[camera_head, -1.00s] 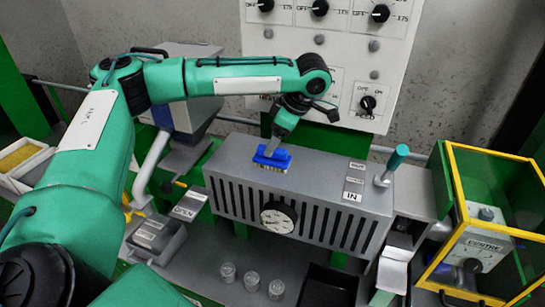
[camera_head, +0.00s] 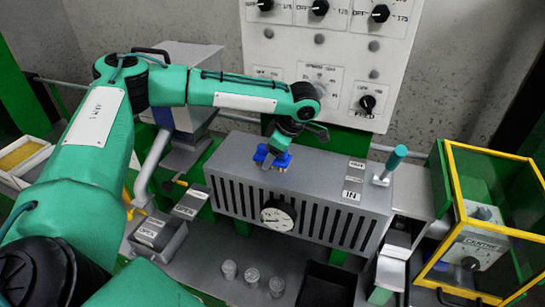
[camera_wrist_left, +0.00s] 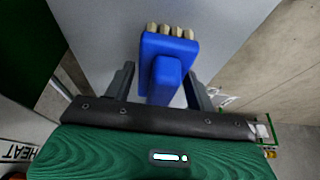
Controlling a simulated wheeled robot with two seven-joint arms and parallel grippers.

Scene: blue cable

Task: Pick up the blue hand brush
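The blue hand brush (camera_head: 261,154) is at the top of the grey slotted box, partly hidden by my left gripper (camera_head: 276,148). Its pale bristles show below and to the right of the gripper. In the left wrist view the brush (camera_wrist_left: 165,75) has its bristles pointing away, toward the top, and its handle between the two fingers of my left gripper (camera_wrist_left: 160,88). The fingers are apart, with a visible gap beside the handle. I cannot tell whether the brush touches the box. My right gripper is not in view.
The grey slotted box (camera_head: 335,190) has a gauge (camera_head: 278,216) on its front and a teal-handled lever (camera_head: 396,160) at the right. A control panel (camera_head: 325,50) stands behind. A yellow-framed case (camera_head: 480,215) is at the right. Small glass jars (camera_head: 252,276) stand in front.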

